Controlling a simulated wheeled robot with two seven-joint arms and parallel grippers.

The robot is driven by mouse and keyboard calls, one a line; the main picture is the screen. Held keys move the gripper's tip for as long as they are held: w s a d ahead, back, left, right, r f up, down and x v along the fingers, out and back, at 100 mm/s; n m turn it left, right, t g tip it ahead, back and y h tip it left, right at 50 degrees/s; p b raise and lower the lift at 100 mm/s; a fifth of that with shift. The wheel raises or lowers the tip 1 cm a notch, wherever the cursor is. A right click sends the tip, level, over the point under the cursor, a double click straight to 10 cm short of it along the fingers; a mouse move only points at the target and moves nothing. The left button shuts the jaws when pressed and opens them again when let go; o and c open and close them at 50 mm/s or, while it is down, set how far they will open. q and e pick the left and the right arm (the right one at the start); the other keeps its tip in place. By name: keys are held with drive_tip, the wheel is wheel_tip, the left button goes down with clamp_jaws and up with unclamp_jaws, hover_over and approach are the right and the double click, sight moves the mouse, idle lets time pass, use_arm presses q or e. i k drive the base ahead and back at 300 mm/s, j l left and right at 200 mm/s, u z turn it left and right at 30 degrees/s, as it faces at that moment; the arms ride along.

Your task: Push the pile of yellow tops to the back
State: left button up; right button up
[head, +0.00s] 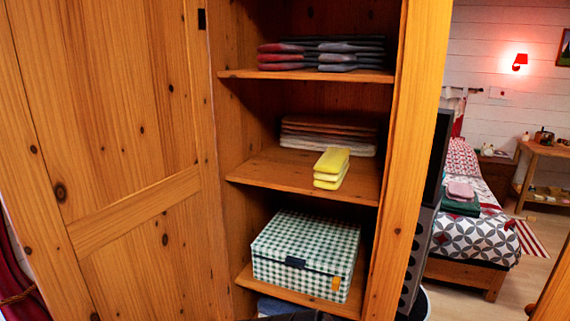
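The pile of yellow tops (331,168) is a small neat stack of folded yellow cloth. It lies near the front of the middle wardrobe shelf (262,170), right of the shelf's middle. Behind it, a wider stack of folded brown and whitish cloth (328,134) lies toward the back of the same shelf. Neither of my grippers can be made out in the head view, and nothing is seen touching the yellow pile.
The upper shelf (310,75) holds dark and red folded clothes (338,55). A green checked box (307,254) fills much of the lower shelf. The wooden door (110,150) stands at left; a wooden upright (399,170) bounds the right. A bed (470,236) is farther right.

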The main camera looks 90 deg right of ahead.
sight(331, 169)
drive_tip(key=z, duration=3.1)
